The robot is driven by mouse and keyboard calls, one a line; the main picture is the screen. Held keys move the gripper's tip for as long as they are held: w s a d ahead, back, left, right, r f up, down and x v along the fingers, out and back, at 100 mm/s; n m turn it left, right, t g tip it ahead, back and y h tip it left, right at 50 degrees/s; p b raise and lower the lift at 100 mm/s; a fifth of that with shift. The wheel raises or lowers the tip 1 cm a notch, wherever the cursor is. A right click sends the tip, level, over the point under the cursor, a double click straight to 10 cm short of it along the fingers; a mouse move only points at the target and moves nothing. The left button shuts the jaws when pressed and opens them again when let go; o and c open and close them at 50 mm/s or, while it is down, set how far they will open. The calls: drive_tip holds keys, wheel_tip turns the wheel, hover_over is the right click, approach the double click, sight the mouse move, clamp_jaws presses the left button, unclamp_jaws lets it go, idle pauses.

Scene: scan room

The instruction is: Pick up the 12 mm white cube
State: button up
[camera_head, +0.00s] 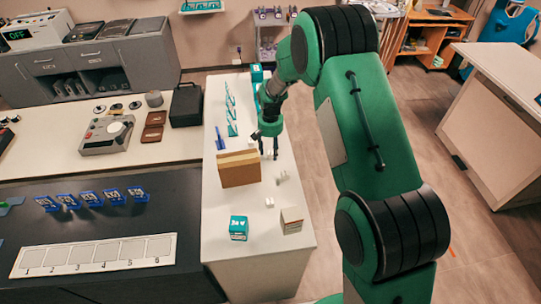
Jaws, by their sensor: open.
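My gripper (269,153) is open and points down over the white narrow table, just behind and to the right of a brown cardboard box (239,169). Small white pieces (283,177) stand on the table to the right of the box. More small white pieces (269,202) stand nearer the front. They are too small here to tell which, if any, is the 12 mm white cube. I cannot see anything between my fingers, and the surface right under them is partly hidden.
A teal box (238,228) and a beige-topped block (291,220) stand near the front of the white table (262,256). A blue tool (220,139) and a green-white strip (231,110) lie behind the cardboard box. A numbered strip (95,255) lies on the dark counter.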

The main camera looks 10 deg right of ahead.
sight(271, 153)
drive_tip(key=c, duration=1)
drive_tip(key=shift+r, duration=0.15)
drive_tip(key=shift+r, duration=0.45)
drive_tip(key=shift+s+r, duration=0.15)
drive_tip(key=shift+r, duration=0.5)
drive_tip(key=shift+s+r, duration=0.15)
drive_tip(key=shift+r, duration=0.45)
drive_tip(key=s, duration=0.5)
drive_tip(key=s+d+r, duration=0.1)
drive_tip(key=s, duration=0.4)
drive_tip(key=s+d, duration=0.1)
drive_tip(key=s, duration=0.4)
drive_tip(key=shift+s+r+p, duration=0.15)
drive_tip(key=shift+r+p, duration=0.05)
drive_tip(key=shift+p, duration=0.15)
